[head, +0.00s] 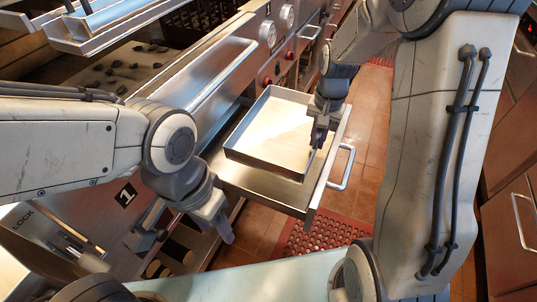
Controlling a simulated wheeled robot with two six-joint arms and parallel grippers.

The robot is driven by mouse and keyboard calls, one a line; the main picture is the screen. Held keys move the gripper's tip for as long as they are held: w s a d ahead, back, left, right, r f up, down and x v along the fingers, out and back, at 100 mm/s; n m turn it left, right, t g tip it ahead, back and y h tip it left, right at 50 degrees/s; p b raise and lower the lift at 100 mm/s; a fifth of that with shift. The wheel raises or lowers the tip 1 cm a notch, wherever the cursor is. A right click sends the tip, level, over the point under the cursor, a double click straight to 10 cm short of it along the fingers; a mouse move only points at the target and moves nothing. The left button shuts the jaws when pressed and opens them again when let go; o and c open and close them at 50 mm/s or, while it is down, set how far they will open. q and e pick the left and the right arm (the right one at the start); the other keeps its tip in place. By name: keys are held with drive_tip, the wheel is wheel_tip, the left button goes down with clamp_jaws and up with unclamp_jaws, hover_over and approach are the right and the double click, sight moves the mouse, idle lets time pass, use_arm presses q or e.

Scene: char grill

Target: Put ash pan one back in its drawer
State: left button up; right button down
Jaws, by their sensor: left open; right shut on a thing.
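The ash pan (264,140), a shallow light metal tray, lies inside the pulled-out drawer (258,182) in the middle of the head view. It sits at a slight angle there; whether it rests fully on the drawer floor I cannot tell. My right gripper (317,143) is shut on the pan's right rim, close to the drawer front. My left gripper (224,222) is open and empty, left of and in front of the drawer, apart from the pan. A label with the number 1 (126,195) shows on the panel at the lower left.
The drawer handle (343,167) sticks out to the right. The grill front carries gauges (268,34), red knobs and more handles behind the drawer. Coals (120,80) lie in an opening at the upper left. A red perforated mat (315,236) lies on the tiled floor.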

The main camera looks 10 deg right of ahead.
drive_tip(key=f+b, duration=0.1)
drive_tip(key=f, duration=0.5)
drive_tip(key=shift+d+f, duration=0.1)
drive_tip(key=shift+d, duration=0.1)
drive_tip(key=shift+f+b, duration=0.5)
drive_tip(key=shift+f, duration=1.4)
drive_tip(key=shift+f, duration=0.1)
drive_tip(key=c, duration=1.2)
unclamp_jaws()
drive_tip(key=shift+o, duration=0.2)
